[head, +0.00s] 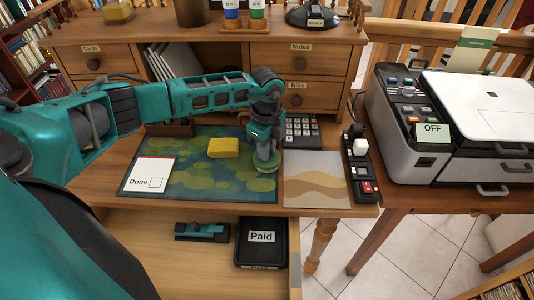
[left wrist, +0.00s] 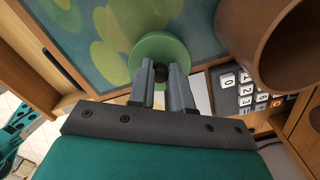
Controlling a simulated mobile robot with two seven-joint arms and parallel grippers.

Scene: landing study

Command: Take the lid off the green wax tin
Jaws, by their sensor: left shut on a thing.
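The green wax tin (head: 266,168) shows in the head view as a round green shape at the right edge of the patterned mat, partly hidden by my gripper. In the left wrist view its round green lid (left wrist: 160,48) shows from above, with a small dark knob (left wrist: 160,74) near its edge facing me. My left gripper (head: 266,152) points down over it. In the left wrist view its two fingers (left wrist: 162,74) are shut on the knob. I cannot tell whether the lid sits on the tin or is raised. My right gripper is not in view.
A yellow block (head: 223,148) and a "Done" card (head: 152,174) lie on the mat (head: 205,185). A calculator (head: 301,131) is behind, a sand-patterned sheet (head: 315,180) to the right. The open drawer in front holds a "Paid" tray (head: 262,260). A printer (head: 455,110) stands right.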

